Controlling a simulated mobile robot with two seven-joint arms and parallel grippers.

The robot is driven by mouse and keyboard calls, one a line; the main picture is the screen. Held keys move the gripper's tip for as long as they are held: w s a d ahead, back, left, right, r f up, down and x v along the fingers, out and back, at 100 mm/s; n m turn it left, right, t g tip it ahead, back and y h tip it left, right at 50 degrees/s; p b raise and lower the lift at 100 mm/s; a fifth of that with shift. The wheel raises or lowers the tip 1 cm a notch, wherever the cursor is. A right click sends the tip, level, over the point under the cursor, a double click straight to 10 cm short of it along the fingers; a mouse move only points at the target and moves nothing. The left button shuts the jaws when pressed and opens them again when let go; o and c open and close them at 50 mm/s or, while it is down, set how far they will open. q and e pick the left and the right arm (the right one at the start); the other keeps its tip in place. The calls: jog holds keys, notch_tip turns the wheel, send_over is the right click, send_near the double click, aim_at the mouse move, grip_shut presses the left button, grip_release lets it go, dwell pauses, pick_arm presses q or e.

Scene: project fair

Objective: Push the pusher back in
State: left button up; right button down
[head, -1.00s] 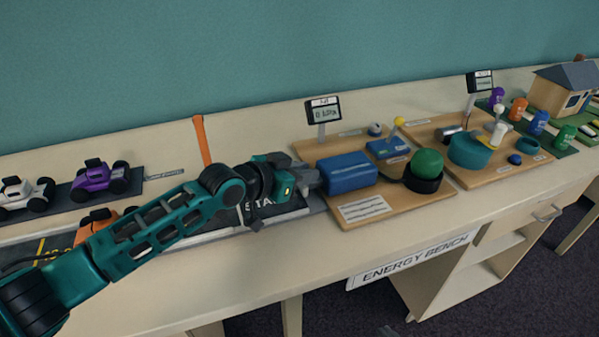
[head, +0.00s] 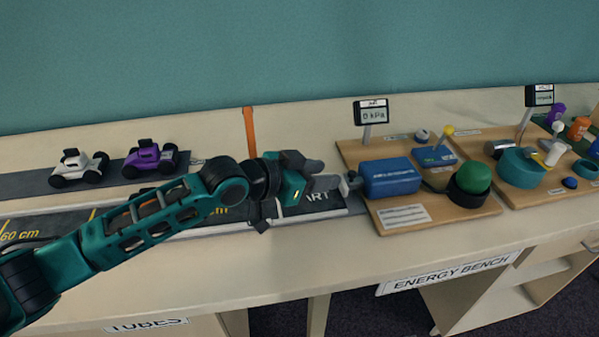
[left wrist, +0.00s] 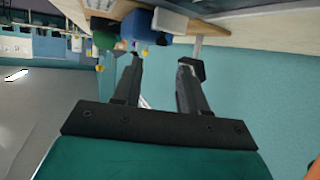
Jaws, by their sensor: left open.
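The blue box (head: 392,177) lies on a wooden board, with a small grey piece, likely the pusher (head: 348,184), sticking out of its left end. My left gripper (head: 328,176) is open, just left of this piece, its fingers pointing right toward it. Whether a fingertip touches the piece cannot be told. In the left wrist view the two fingers of my left gripper (left wrist: 163,75) stand apart with nothing between them. There the blue box (left wrist: 143,27) shows beyond the fingertips. My right gripper is not in view.
A display reading 0 kPa (head: 371,112) stands behind the box. A green ball (head: 474,177) in a black cup sits to its right. Below my gripper lies a dark track (head: 300,207); an orange post (head: 250,132) stands behind. White and purple cars (head: 150,158) are at back left.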

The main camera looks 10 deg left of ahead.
pick_arm(q)
jog(key=shift+v, duration=2.7)
jog(key=shift+s, duration=0.1)
